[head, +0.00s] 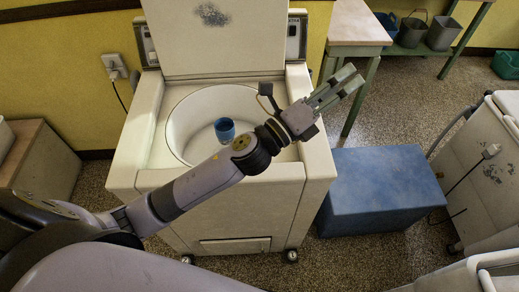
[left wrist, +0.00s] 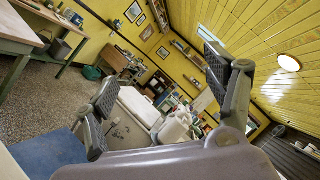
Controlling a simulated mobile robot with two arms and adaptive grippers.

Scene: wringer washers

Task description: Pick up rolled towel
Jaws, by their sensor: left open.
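No thing that I can clearly tell as a rolled towel shows in either view. A small blue cylinder (head: 224,130) with a darker top stands in the round tub of the open washer (head: 168,125); I cannot tell whether it is a cup or a roll. My left arm crosses in front of the washer. My left gripper (head: 350,80) is open and empty above the washer's right side, apart from the blue cylinder. In the left wrist view its two fingers (left wrist: 160,70) are spread wide with nothing between them. My right gripper is not in view.
The washer's lid (head: 220,45) stands up at the back. A blue block (head: 375,185) sits on the floor to its right. A wooden-topped table (head: 355,25) and a shelf with buckets (head: 443,32) are behind. More white machines (head: 480,150) stand at the right.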

